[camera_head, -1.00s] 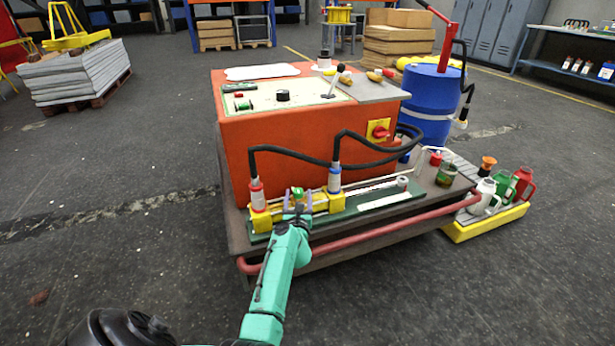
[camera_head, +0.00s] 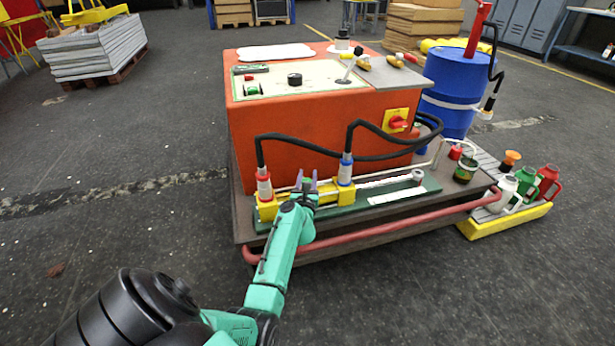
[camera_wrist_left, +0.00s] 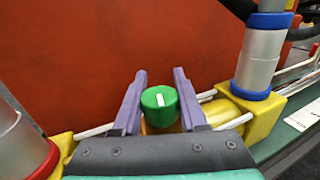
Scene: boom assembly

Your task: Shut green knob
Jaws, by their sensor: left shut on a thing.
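The green knob (camera_wrist_left: 160,104) is a short round cap with a white mark on its top. In the left wrist view it stands between the purple fingers of my left gripper (camera_wrist_left: 160,76), on the yellow fitting (camera_wrist_left: 224,113). The gripper is shut on it, with one finger at each side. In the head view my left gripper (camera_head: 305,184) is at the front edge of the orange machine (camera_head: 300,128), between the red-collared hose fitting (camera_head: 264,187) and the blue-collared one (camera_head: 345,170). The knob is hidden there behind the gripper. My right gripper is not in view.
Black hoses (camera_head: 300,138) arch above the fittings. A red rail (camera_head: 400,222) runs along the front of the cart. A blue drum (camera_head: 455,90) and a yellow tray (camera_head: 500,222) with several cans are at the right. The floor to the left is open.

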